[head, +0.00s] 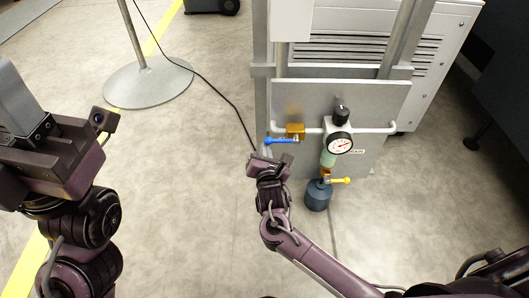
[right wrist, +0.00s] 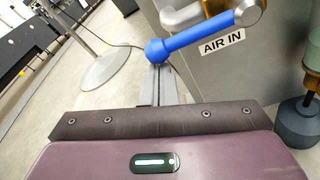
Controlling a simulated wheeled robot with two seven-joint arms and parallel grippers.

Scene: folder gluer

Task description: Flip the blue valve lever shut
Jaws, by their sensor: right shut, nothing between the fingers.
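The blue valve lever (head: 281,141) extends left from the brass valve (head: 295,131) on the grey panel, roughly level. In the right wrist view the lever (right wrist: 200,37) runs from a silver pivot at upper right down to a rounded blue end. My right gripper (head: 267,152) is shut and empty, just below the lever's free end. In the right wrist view its fingers (right wrist: 158,82) point at that rounded end and overlap it; whether they touch cannot be told. My left gripper (head: 16,98) is at the far left, away from the valve; its finger opening is unclear.
A pressure gauge (head: 340,144) with a black knob sits right of the valve. An "AIR IN" label (right wrist: 221,43) is behind the lever. A round stand base (head: 149,82) and black cable lie left.

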